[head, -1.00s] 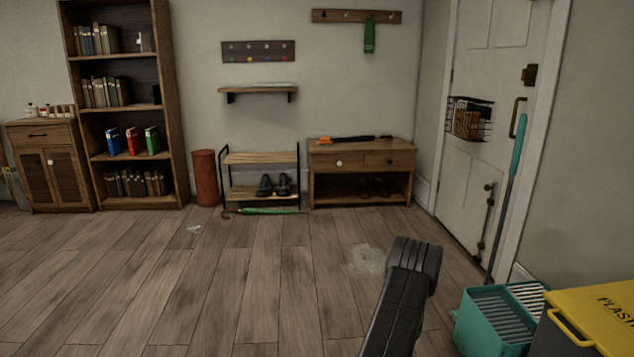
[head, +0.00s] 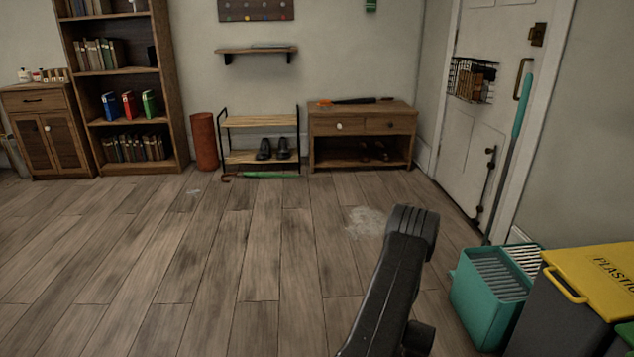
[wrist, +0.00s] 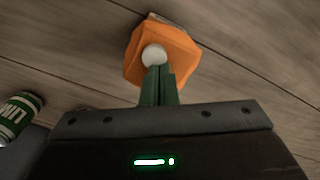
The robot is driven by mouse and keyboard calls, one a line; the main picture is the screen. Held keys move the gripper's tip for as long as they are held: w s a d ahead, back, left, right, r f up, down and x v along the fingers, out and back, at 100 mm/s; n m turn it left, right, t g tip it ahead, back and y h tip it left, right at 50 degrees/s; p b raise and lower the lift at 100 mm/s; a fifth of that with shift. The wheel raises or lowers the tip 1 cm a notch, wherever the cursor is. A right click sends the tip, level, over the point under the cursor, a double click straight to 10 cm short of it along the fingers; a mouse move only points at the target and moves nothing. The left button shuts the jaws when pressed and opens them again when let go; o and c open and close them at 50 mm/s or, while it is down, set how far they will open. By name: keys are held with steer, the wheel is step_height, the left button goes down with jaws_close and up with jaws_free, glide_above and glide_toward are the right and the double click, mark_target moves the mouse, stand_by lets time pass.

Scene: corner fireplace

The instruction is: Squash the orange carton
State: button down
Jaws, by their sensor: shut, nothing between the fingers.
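The orange carton (wrist: 182,48) shows in the wrist view at the top middle, seen from above, with a round white cap (wrist: 153,55) on it. It stands out against the wooden floor. My gripper (wrist: 158,70) has its two green fingers together with nothing between them. The fingertips overlap the carton in the picture, just below the cap. I cannot tell whether they touch it. In the head view neither the carton nor the gripper shows; only a black part of my arm rises at the bottom.
A green and white can (wrist: 17,115) lies left of the gripper in the wrist view. In the head view a teal bin (head: 487,300) and a yellow-lidded plastic bin (head: 595,280) stand at the right. A whitish floor patch (head: 367,222) lies ahead. The middle floor is clear.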

steer(key=shift+r, duration=0.1)
step_height(320, 180, up, 10)
steer(key=p, duration=0.5)
stand_by(0.4)
step_height(320, 180, down, 10)
steer(key=b, duration=0.5)
step_height(320, 180, up, 14)
steer(key=p, duration=0.8)
steer(key=shift+f+p, duration=0.25)
steer(key=shift+p, duration=0.05)
stand_by(1.0)
steer(key=shift+w, duration=0.1)
